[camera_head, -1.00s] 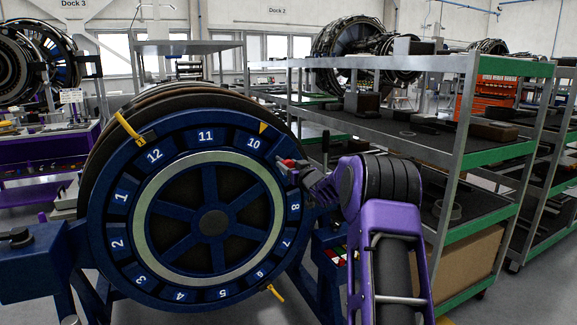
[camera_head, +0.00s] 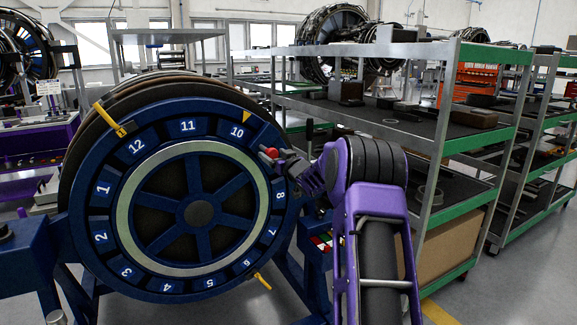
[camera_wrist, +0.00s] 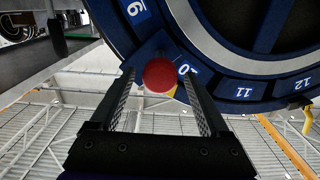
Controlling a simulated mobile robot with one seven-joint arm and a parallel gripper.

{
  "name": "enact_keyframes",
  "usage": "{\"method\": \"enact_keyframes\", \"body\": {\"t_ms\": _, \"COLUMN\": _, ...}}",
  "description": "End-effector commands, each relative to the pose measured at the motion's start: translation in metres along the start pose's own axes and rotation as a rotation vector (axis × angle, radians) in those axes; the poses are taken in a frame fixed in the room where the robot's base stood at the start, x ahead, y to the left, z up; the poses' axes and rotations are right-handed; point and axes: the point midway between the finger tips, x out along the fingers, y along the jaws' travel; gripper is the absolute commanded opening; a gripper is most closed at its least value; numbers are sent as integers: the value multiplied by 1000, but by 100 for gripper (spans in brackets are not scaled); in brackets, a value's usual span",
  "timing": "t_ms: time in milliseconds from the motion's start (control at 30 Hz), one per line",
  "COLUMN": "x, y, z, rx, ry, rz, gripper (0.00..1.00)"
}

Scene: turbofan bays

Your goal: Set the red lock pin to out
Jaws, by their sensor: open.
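The red lock pin shows as a small red knob (camera_head: 271,153) at the right rim of the blue numbered wheel (camera_head: 112,243), near the 10 and 8 marks. In the wrist view its round red end (camera_wrist: 160,74) lies between my two fingertips, with a gap on each side. My gripper (camera_head: 286,163) is open beside the knob, reaching in from the right. The wrist view shows the open fingers (camera_wrist: 158,80) on either side of the knob. The pin's shaft is hidden behind the knob, so I cannot tell how far out it sits.
A yellow pointer (camera_head: 246,116) sits near the 10. Yellow clips (camera_head: 110,120) are on the wheel's rim at upper left and lower right (camera_head: 262,281). A metal shelf rack with green edges (camera_head: 460,225) stands close to the right of my arm.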

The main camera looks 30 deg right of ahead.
Motion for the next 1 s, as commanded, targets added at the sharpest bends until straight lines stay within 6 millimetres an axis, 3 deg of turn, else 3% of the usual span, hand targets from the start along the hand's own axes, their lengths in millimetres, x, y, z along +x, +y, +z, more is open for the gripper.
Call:
{"method": "enact_keyframes", "body": {"t_ms": 700, "x": -143, "y": 1, "z": 0, "rx": -1, "ry": -1, "rz": 4, "gripper": 80}}
{"method": "enact_keyframes", "body": {"t_ms": 1000, "x": -164, "y": 1, "z": 0, "rx": -1, "ry": -1, "rz": 2, "gripper": 80}}
